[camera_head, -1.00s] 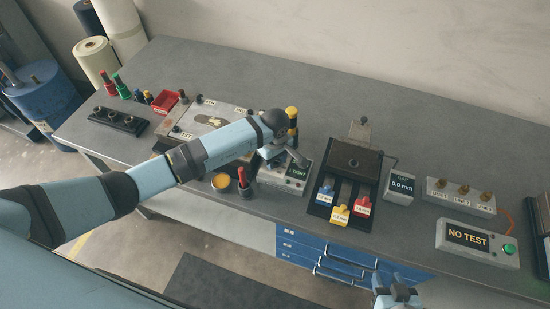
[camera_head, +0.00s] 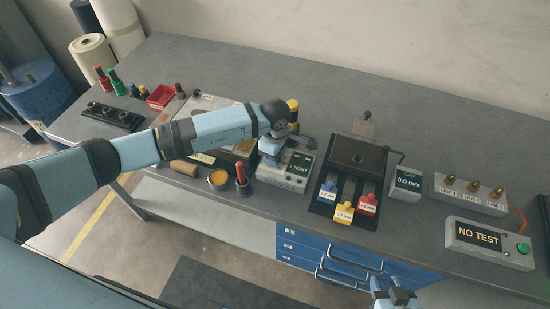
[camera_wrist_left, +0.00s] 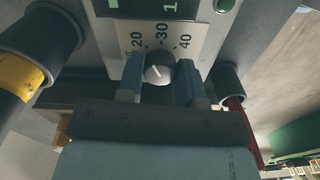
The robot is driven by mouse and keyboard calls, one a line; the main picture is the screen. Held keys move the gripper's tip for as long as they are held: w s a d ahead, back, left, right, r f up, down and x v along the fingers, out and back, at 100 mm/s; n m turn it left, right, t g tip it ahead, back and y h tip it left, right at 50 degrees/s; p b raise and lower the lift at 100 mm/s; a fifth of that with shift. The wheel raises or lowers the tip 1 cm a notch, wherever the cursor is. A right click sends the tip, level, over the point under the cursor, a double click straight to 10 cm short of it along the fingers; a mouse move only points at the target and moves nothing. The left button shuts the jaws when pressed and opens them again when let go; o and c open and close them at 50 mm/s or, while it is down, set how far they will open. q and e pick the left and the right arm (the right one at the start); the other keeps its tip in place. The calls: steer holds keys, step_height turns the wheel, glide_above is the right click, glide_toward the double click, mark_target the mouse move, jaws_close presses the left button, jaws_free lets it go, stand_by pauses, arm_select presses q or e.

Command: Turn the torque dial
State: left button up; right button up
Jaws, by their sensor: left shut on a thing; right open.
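The torque dial (camera_wrist_left: 158,72) is a dark knob with a pale face and a white pointer line. It sits on a grey box below a scale marked 20, 30 and 40 in the left wrist view. My left gripper (camera_wrist_left: 160,85) has one finger on each side of the knob and is shut on it. In the head view, the box (camera_head: 290,178) with its dark green-lettered display stands near the bench's front edge, and my left gripper (camera_head: 268,152) is over its left part, hiding the dial. My right gripper (camera_head: 395,292) is open and empty at the bottom edge.

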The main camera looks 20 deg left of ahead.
arm_select(q)
steer(key=n+b, duration=0.1)
steer(key=n, duration=0.2)
steer(key=shift+f, duration=0.1)
steer(key=n+b, duration=0.2)
steer(key=n, duration=0.5)
steer(key=shift+b, duration=0.35)
steer(key=shift+n+b, duration=0.3)
steer(key=shift+n, duration=1.1)
steer(key=o, duration=0.9)
steer(key=shift+r, duration=0.25)
step_height(320, 180, up, 14)
steer(key=shift+f+b, duration=0.15)
steer(key=shift+b, duration=0.65)
